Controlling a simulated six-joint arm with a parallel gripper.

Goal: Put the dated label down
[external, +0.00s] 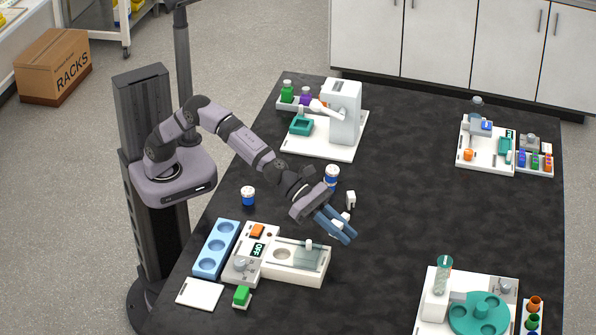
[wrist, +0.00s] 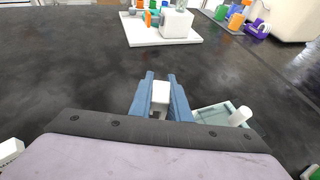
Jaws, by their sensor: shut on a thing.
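My gripper (external: 347,236) has blue fingers and hangs over the dark bench, pointing down and to the right. In the wrist view my gripper (wrist: 160,78) is shut on a small white block (wrist: 160,95), which I take to be the dated label. No date or print on it can be read. In the external view the white block (external: 336,223) is partly hidden by the fingers. Whether it touches the bench is unclear. A similar small white piece (external: 350,199) stands on the bench just beyond the gripper.
A white station (external: 278,272) with a clear knobbed lid (external: 308,252) lies just left of the gripper. White-capped blue jars (external: 248,196) (external: 332,172) stand nearby. A blue rack (external: 216,248) is farther left. Other stations sit at the back and right. The bench's middle right is clear.

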